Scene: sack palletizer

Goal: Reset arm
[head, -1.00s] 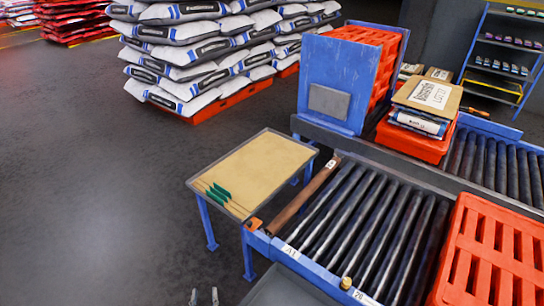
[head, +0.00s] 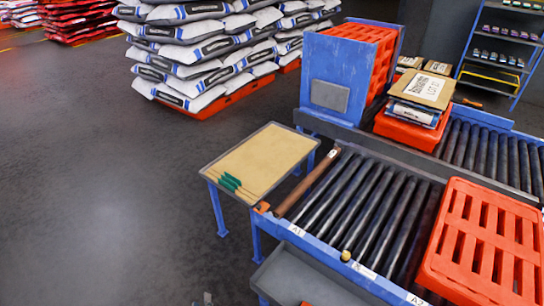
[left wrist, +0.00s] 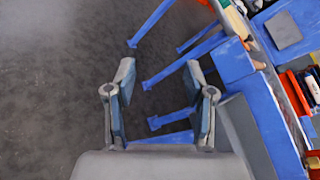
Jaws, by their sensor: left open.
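My left gripper (left wrist: 160,68) is open in the left wrist view, with its two fingers apart and nothing between them. Dark floor and blue legs show beyond the fingers. In the head view only a small bit of the left gripper (head: 208,298) shows at the bottom edge, left of the grey tray. My right gripper is not in view.
A small table (head: 212,172) with green-handled tools (head: 230,182) stands beside the roller conveyor (head: 352,205). A grey tray (head: 305,276) sits at the front. A red pallet (head: 485,240) lies on the rollers. Stacked sacks (head: 190,50) stand behind. Floor at left is clear.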

